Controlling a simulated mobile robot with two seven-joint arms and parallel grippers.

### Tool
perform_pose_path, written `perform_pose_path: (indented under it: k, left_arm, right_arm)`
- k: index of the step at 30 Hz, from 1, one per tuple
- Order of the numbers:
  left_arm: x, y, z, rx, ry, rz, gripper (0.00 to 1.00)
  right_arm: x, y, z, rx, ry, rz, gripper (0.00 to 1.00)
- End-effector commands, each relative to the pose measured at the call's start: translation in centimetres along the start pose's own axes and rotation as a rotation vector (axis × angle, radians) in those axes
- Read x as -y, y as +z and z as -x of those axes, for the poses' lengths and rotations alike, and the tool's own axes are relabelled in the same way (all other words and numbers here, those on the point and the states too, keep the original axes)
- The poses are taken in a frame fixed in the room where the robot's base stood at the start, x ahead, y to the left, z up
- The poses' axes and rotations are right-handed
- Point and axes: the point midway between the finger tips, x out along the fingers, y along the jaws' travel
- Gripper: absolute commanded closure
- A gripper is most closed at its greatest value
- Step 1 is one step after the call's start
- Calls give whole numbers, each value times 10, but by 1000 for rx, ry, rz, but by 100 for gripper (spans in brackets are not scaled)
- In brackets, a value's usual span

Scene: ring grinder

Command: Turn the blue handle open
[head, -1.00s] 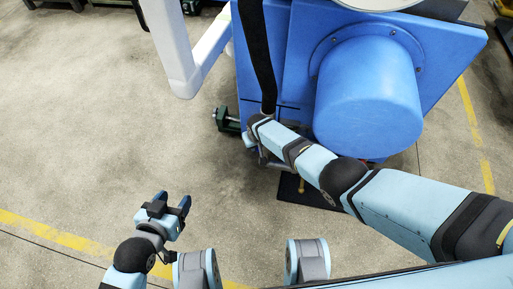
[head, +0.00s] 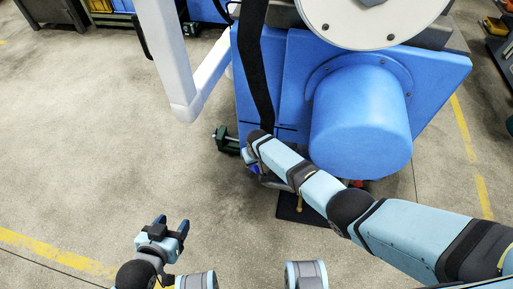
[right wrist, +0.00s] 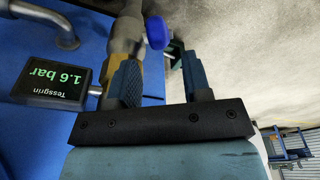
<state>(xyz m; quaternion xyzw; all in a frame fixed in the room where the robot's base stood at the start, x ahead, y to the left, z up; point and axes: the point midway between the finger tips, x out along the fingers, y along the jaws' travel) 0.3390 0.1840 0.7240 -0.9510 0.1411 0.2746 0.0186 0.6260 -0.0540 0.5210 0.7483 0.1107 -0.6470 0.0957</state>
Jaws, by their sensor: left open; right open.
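In the right wrist view, the blue handle (right wrist: 156,32) is a small rounded knob beside a grey and brass valve body (right wrist: 128,45). My right gripper (right wrist: 160,68) is open, with the handle just beyond its fingertips, near the gap between them. The left-hand finger overlaps the brass part in the picture; I cannot tell whether they touch. In the head view, my right arm reaches to the lower left of the blue machine (head: 440,85), and the handle cannot be made out clearly there. My left gripper (head: 172,226) is open and empty above the floor.
A black gauge (right wrist: 57,75) reading 1.6 bar sits close beside the right gripper, and a metal pipe (right wrist: 50,22) curves above it. A white upright frame (head: 168,65) stands left of the machine. The floor on the left is clear.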

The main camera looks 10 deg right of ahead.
Motion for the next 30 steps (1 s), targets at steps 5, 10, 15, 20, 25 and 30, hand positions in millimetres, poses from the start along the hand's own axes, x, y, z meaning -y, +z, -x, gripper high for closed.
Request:
perform_pose_path:
  k: [5,10,15,20,25,30]
  left_arm:
    - [0,-7,8,25,0,21,43]
    - [-1,-8,9,37,-1,33,43]
    - [-1,-6,8,44,-3,41,43]
    - [-2,-7,7,41,-3,45,43]
    - [1,-10,7,36,-5,38,43]
    - [0,-7,-8,-7,11,30,43]
  right_arm:
    - [0,0,46,-1,-1,-1,55]
    - [-1,0,70,0,0,-1,55]
    - [-1,0,79,1,1,-1,55]
    - [-1,0,80,1,1,-1,55]
    - [-1,1,78,-1,2,3,69]
    - [-27,18,42,-73,67,168,100]
